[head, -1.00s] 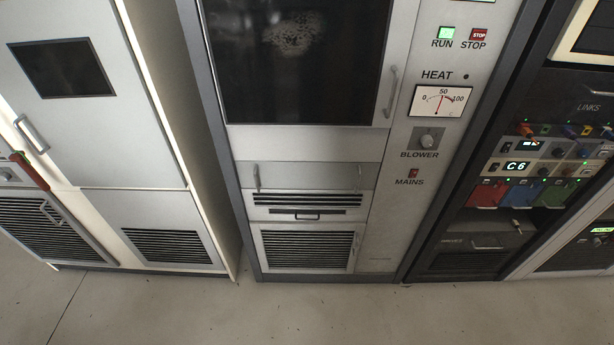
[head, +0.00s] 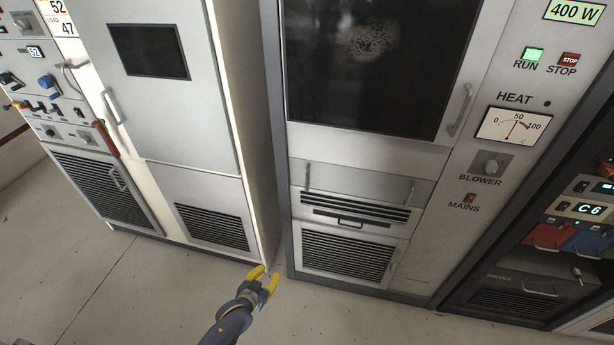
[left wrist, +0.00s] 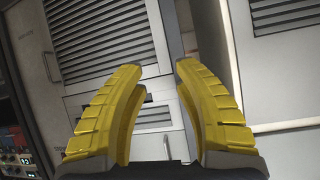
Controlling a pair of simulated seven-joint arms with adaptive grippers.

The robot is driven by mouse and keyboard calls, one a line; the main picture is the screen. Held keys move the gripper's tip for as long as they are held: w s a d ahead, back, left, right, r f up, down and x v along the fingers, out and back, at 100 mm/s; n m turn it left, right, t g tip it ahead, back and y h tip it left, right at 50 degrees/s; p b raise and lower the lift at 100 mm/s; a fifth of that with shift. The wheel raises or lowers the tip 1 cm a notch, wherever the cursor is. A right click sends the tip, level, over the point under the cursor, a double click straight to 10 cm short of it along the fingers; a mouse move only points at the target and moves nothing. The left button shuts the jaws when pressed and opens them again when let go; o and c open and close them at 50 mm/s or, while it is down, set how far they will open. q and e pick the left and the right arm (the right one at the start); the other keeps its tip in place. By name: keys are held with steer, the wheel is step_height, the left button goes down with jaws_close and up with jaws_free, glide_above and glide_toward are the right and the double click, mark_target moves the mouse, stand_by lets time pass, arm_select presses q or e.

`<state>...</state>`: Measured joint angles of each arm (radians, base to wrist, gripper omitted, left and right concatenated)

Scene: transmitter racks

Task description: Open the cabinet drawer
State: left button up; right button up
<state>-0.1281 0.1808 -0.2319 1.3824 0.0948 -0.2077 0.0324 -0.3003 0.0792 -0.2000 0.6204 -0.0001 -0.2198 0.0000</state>
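The middle grey cabinet (head: 420,235) stands upright with a dark glass door above. Below it are a plain panel with two upright handles (head: 307,176), slots, a narrow strip with a small dark handle (head: 349,222), and a louvred panel (head: 345,256). These fronts look closed. My left gripper (head: 265,277) has yellow fingers and is low in front of the cabinet's lower left side, apart from it. In the left wrist view the fingers (left wrist: 160,72) are spread with nothing between them. A louvred panel (left wrist: 105,35) and an upright handle (left wrist: 52,66) show beyond. My right gripper is out of view.
A white cabinet (head: 200,165) with a handle and vent stands to the left, beside a rack of controls (head: 50,95). A dark rack (head: 520,260) with a drawer-like front and handle (head: 541,288) stands at right. The floor in front (head: 370,320) is clear.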

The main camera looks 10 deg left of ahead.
arm_select(q)
steer(key=w+d+r+t+h, duration=0.1)
steer(key=w+r, duration=0.2)
steer(key=r, duration=0.4)
steer(key=w+d+r+t, duration=0.2)
steer(key=w+r, duration=0.1)
steer(key=r, duration=0.3)
step_height(320, 180, up, 16)
steer(key=t+h, duration=0.2)
glide_above(307, 191)
steer(key=shift+w+a+r, duration=0.1)
steer(key=shift+w+a, duration=0.05)
steer(key=shift+w, duration=0.05)
jaws_close()
